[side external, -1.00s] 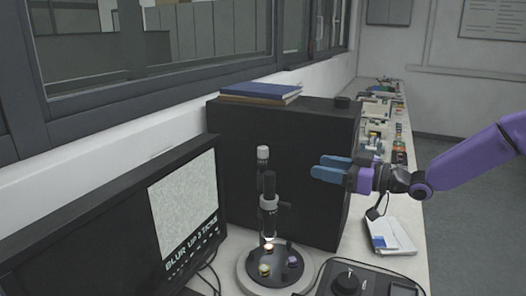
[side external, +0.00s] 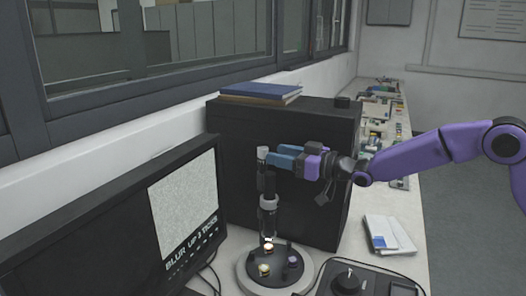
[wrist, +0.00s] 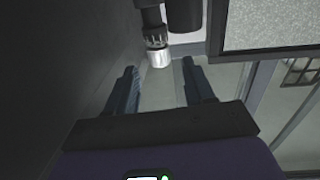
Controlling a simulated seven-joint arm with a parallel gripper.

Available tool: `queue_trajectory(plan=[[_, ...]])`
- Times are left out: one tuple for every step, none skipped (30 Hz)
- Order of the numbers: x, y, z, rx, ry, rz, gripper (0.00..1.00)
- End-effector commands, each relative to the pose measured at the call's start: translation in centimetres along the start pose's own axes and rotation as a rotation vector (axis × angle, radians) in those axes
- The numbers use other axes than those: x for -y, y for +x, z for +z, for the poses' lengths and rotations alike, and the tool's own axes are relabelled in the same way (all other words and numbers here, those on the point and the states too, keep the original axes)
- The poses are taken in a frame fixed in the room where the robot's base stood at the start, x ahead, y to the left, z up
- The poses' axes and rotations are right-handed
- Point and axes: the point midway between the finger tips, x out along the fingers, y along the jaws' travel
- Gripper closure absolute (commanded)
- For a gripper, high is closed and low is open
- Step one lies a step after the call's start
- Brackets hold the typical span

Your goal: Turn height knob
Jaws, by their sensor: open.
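A pale ribbed knob (side external: 263,153) tops the upright column of the mounting press (side external: 268,202). I take it for the height knob; it also shows in the wrist view (wrist: 158,57), just beyond the fingertips and roughly centred between them. My gripper (side external: 272,155) is level with the knob, on its right side, with its blue fingers pointing at it. In the wrist view my gripper (wrist: 160,72) is open and empty, one finger to each side of the knob's line. I cannot tell whether a finger touches the knob.
A large black cabinet (side external: 330,130) with books (side external: 260,92) on top stands close behind the press. A monitor (side external: 110,235) stands to the left. A control box (side external: 372,280) and a white booklet (side external: 388,235) lie to the right.

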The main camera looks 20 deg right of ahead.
Motion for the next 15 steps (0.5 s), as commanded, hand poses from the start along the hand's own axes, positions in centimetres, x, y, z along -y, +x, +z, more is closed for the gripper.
queue_trajectory(plan=[[0.0,0.8,0.0,0.000,0.000,-0.001,0.47],[0.0,1.2,0.0,0.000,-0.001,-0.001,0.47],[0.0,1.7,0.0,-0.001,-0.001,-0.001,0.47],[0.0,2.1,0.0,0.000,-0.001,-0.001,0.47],[0.0,2.5,0.1,0.000,-0.001,-0.001,0.47],[0.0,3.0,0.1,-0.001,0.000,0.000,0.47],[0.0,3.3,0.0,-0.001,0.000,-0.001,0.47],[0.0,3.6,0.0,0.000,-0.001,-0.001,0.47],[0.1,4.0,0.1,0.001,-0.001,-0.001,0.47],[0.1,4.3,0.0,-0.001,-0.002,-0.001,0.47],[0.0,4.5,0.0,0.000,-0.001,-0.001,0.47],[0.0,4.8,0.0,0.000,-0.001,0.000,0.47],[0.0,5.0,0.1,0.001,0.000,0.000,0.47],[0.0,5.2,0.1,0.001,0.000,0.000,0.47],[0.1,5.4,0.0,0.000,0.000,-0.001,0.47]])
